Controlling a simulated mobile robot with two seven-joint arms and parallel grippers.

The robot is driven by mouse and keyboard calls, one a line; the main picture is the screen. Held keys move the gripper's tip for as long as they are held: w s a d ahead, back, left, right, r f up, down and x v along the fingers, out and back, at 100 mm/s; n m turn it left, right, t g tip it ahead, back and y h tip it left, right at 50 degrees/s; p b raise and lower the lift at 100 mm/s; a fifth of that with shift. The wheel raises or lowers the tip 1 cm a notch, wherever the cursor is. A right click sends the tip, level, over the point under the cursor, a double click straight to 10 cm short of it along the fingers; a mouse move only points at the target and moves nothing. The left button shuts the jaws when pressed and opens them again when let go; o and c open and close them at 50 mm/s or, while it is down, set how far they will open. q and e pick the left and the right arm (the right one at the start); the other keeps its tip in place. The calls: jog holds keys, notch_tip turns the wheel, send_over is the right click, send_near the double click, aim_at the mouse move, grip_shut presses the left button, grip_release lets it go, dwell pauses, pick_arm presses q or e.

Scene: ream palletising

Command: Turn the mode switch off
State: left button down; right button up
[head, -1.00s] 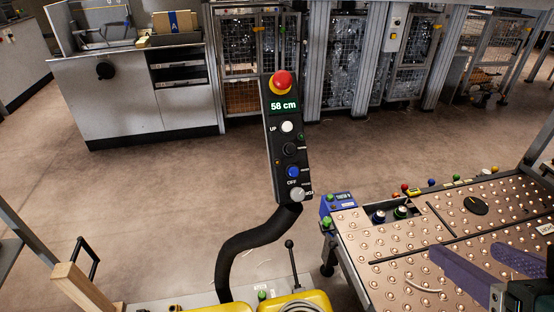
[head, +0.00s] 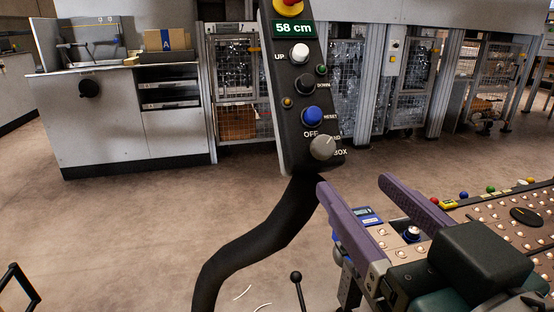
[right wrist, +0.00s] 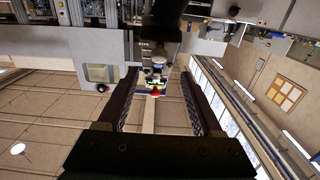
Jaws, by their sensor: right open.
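The mode switch (head: 322,147) is a grey round knob at the lower end of the black control pendant (head: 292,100). OFF is printed at its upper left and BOX at its lower right; a label between them is partly covered. I cannot tell surely which label its mark faces. My right gripper (head: 353,183) is open and empty, its two purple fingers below and to the right of the knob, apart from it. In the right wrist view the open fingers (right wrist: 158,78) frame the pendant's parts, which are small and dark. My left gripper is not in view.
Above the switch are a blue RESET button (head: 312,116), other buttons, a 58 cm display (head: 293,29) and a red emergency stop (head: 288,7). A black hose (head: 245,240) hangs below. A studded ball table (head: 490,210) stands at right. Open floor lies left.

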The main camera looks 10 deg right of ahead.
aim_at(327, 152)
jog(key=w, duration=0.8)
jog(key=shift+w+a+b, duration=0.1)
jog(key=shift+w+b, duration=0.2)
jog(key=shift+b, duration=0.05)
grip_shut()
